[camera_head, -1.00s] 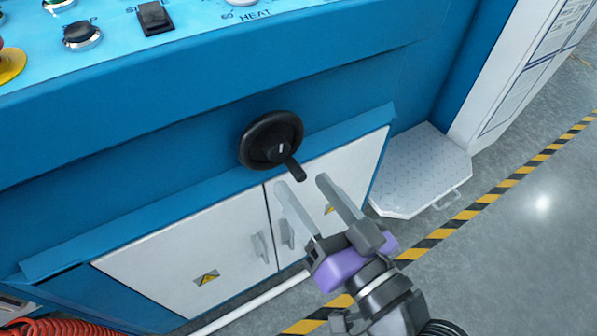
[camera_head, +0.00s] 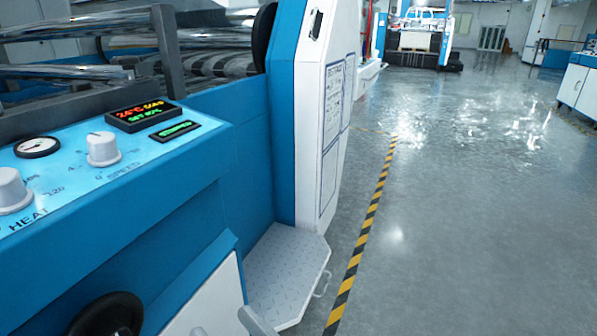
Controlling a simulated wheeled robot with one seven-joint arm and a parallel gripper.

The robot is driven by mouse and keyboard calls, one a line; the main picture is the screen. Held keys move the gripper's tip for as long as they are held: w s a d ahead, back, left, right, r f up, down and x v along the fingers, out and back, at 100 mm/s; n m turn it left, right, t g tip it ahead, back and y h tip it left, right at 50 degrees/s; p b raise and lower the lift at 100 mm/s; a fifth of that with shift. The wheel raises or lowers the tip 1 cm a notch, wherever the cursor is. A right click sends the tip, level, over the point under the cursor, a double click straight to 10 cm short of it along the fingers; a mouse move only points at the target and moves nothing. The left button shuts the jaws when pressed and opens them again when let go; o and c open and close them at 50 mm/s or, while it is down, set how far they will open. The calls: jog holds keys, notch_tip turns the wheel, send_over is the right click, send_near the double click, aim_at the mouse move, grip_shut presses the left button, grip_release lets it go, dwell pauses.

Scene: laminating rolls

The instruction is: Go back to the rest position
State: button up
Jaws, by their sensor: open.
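The tips of my gripper's (camera_head: 228,325) two grey fingers show at the bottom edge of the head view. They are spread apart with nothing visible between them. The rest of the gripper and my arm are out of the frame. The black handwheel (camera_head: 105,312) on the blue machine is partly in view at the lower left, to the left of the fingers. Its crank handle is not visible. The fingers appear apart from the wheel.
The blue laminating machine (camera_head: 190,240) fills the left side, with a control panel (camera_head: 75,180) and metal rollers above. A grey tread-plate step (camera_head: 285,275) juts out low beside the white end cover (camera_head: 325,130). Open floor (camera_head: 470,230) lies right of the yellow-black line (camera_head: 370,225).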

jog(key=s+d+f+m+t+h, duration=0.2)
jog(key=d+f+h, duration=0.1)
jog(key=d, duration=0.3)
jog(key=s+d+f+m+t+h, duration=0.1)
jog(key=s+d+f+h, duration=0.15)
jog(key=d, duration=0.45)
jog(key=s+d+f+m+t+h, duration=0.2)
jog(key=d+f+h, duration=0.15)
jog(key=d, duration=0.25)
jog(key=s+d+f+g+h, duration=0.1)
jog(key=s+d+f+h, duration=0.15)
jog(key=s, duration=0.35)
jog(key=s+d+f+g+h, duration=0.1)
jog(key=s+d, duration=0.3)
jog(key=s, duration=0.3)
jog(key=s+d+f+g+h, duration=0.1)
jog(key=s+d+f+h, duration=0.1)
jog(key=s+d, duration=0.3)
notch_tip(320, 180, up, 31)
jog(key=a+p, duration=0.1)
jog(key=p, duration=2.9)
jog(key=shift+a+f, duration=0.15)
jog(key=shift+a, duration=0.1)
